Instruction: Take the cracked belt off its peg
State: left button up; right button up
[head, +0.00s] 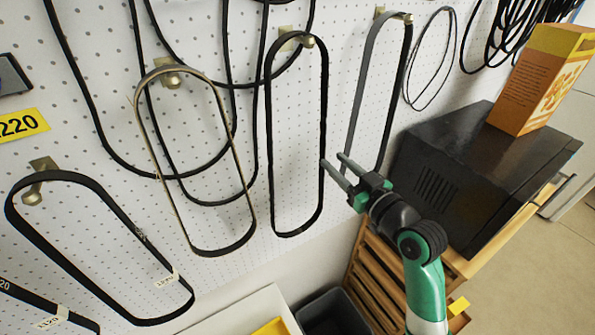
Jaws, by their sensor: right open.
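Several loop belts hang from pegs on the white pegboard (205,120). A black belt (66,254) on the left peg (33,195) has a pale tag and rough light marks on its right strand; these may be cracks. A tan-edged belt (147,147) hangs on a second peg (168,77), a black belt (269,150) on a middle peg (291,38), and a grey-faced belt (362,85) on a right peg (396,15). My right gripper (332,160) is open, its fingertips close to the middle belt's right strand; contact is unclear. My left gripper is out of view.
A dark metal box (470,165) with an orange carton (540,80) on top stands at the right on a wooden slatted unit (385,270). A dark bin (333,314) is below.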

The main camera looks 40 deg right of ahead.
aim_at(321, 148)
jog(key=w, duration=0.2)
jog(key=w+p, duration=0.1)
jog(key=w, duration=0.1)
jog(key=w+p, duration=0.1)
jog(key=w, duration=0.1)
jog(key=shift+d+r, duration=0.25)
jog(key=shift+r, duration=0.05)
jog(key=shift+w+f, duration=0.1)
jog(key=shift+w, duration=0.15)
grip_shut()
dwell(1.0)
